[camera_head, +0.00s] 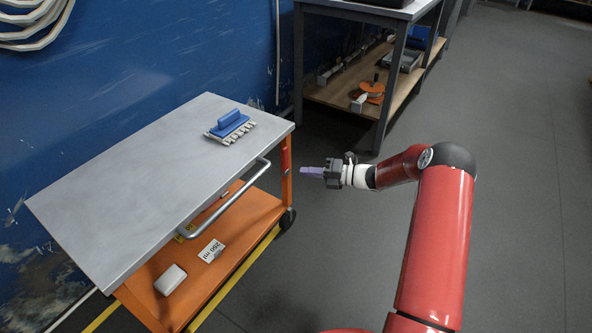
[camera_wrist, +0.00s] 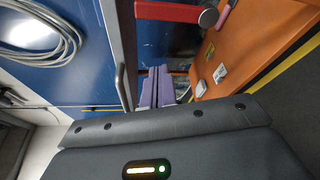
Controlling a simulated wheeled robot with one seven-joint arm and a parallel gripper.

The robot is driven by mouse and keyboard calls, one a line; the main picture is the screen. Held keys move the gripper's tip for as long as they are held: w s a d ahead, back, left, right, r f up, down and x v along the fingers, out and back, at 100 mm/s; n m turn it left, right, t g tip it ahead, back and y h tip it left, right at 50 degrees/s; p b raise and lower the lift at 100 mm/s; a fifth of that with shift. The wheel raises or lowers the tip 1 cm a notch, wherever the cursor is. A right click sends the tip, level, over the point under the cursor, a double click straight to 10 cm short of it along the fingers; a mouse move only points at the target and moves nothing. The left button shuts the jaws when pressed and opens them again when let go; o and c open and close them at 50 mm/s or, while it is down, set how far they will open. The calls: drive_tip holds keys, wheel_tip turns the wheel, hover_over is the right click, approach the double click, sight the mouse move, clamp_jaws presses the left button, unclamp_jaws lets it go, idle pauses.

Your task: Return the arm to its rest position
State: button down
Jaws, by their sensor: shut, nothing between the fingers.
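In the wrist view the purple fingers (camera_wrist: 157,88) point toward the cart and lie side by side. The arm is bent at its elbow and reaches left over open floor. It touches nothing that I can see.
A workbench (camera_head: 345,97) stands behind. Floor on the right is clear.

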drive_tip(key=shift+s+d, duration=0.15)
drive_tip(key=shift+d, duration=0.2)
drive_tip(key=s+a+r+n+g+h, duration=0.2)
drive_tip(key=s+r+n+h, duration=0.2)
drive_tip(key=s+r+n, duration=0.5)
drive_tip(key=s+a+r+n+g+h, duration=0.2)
drive_tip(key=s+r+n+g+h, duration=0.15)
drive_tip(key=s+r+n, duration=0.55)
drive_tip(key=s+d+r+n+t+h, duration=0.2)
drive_tip(key=s+d+r+n+h, duration=0.1)
drive_tip(key=s+n, duration=0.6)
drive_tip(key=s+d+r+n+t+h, duration=0.3)
drive_tip(key=s+d+n+h, duration=0.2)
drive_tip(key=s+n, duration=0.4)
drive_tip(key=shift+s+d+t, duration=0.2)
drive_tip(key=shift+s+t, duration=0.15)
drive_tip(key=shift+s, duration=1.7)
